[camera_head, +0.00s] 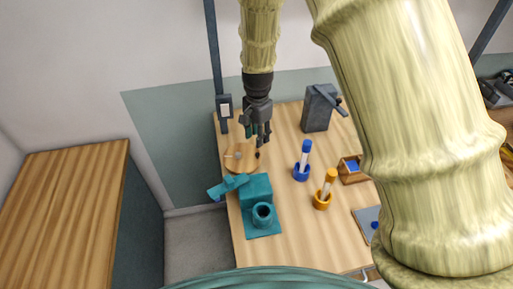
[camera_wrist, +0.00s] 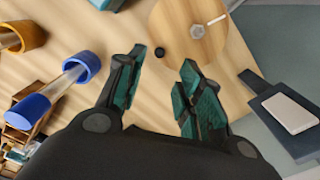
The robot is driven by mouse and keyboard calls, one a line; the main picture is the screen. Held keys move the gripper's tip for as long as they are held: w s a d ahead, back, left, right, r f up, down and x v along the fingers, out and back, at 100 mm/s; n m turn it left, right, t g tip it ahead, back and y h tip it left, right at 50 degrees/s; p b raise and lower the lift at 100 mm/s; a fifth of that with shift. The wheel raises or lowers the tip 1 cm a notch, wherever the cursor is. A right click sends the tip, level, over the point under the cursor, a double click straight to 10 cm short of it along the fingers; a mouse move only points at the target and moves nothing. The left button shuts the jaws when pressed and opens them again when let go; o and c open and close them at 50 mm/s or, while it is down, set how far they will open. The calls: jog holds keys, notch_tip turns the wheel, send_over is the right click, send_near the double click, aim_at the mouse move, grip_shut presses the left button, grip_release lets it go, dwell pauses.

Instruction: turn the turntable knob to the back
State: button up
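The turntable (camera_head: 238,165) is a round wooden disc at the left back of the table. It also shows at the top of the wrist view (camera_wrist: 178,22), with a silver centre pin and a white pointer line. A small black knob (camera_wrist: 160,53) sits near its rim. In the head view the knob (camera_head: 257,154) is on the disc's right side. My gripper (camera_head: 261,139) is over the right part of the turntable, pointing down. Its teal-padded fingers (camera_wrist: 164,60) are apart and empty. The knob shows in the gap between the fingertips; contact is not visible.
A teal machine (camera_head: 257,188) stands just in front of the turntable. A grey box with a lever (camera_head: 317,108) is at the back right. A blue holder (camera_head: 301,173) and an orange holder (camera_head: 322,200) carry rods. A grey post (camera_head: 224,115) rises behind the turntable.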

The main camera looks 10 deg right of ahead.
aim_at(258, 153)
jog(key=shift+f+p, duration=1.2)
jog(key=shift+f, duration=2.85)
grip_shut()
